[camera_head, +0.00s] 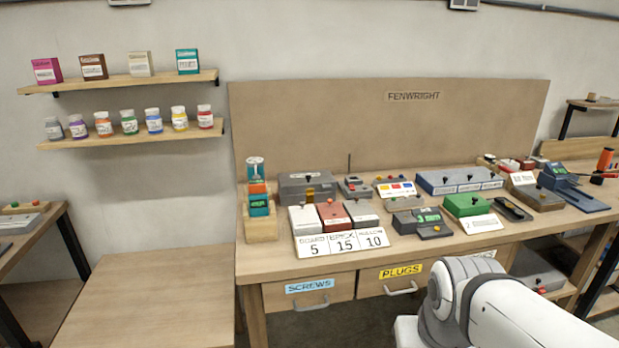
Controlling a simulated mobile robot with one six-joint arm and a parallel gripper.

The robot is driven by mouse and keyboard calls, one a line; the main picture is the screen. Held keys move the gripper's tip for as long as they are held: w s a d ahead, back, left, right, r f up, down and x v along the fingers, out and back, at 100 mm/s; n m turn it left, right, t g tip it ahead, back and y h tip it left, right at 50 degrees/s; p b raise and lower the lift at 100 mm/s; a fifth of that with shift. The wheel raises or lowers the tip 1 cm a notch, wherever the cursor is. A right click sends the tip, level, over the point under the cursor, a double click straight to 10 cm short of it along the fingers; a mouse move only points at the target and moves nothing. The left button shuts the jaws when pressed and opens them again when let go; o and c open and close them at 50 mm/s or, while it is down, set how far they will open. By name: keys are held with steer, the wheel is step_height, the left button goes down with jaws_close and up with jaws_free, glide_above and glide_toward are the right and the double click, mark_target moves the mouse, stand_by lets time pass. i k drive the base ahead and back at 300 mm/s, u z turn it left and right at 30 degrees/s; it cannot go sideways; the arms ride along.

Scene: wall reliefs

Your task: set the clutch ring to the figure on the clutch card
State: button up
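A teal and orange device (257,190) with a pale round top stands in a wooden block (261,229) at the bench's left end. It may carry the clutch ring, but its markings are too small to read. A white card (343,243) at the front edge reads BOARD 5, BRICK 15 (middle word blurred) and HOLLOW 10. Another white card (482,224) lies before a green box; its print is unclear. I cannot tell which is the clutch card. My white arm is at the lower right; my gripper is out of view.
Several small boxes and devices crowd the workbench (285,263). Below are drawers labelled SCREWS (308,289) and PLUGS (398,278). A bare lower table (150,300) stands at left. Wall shelves (130,136) hold jars and boxes. A FENWRIGHT backboard (330,125) rises behind.

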mark_target(250, 161)
steer(key=z, duration=0.1)
steer(key=i, duration=1)
steer(key=u, duration=0.4)
steer(key=i, duration=0.7)
steer(key=u, duration=0.55)
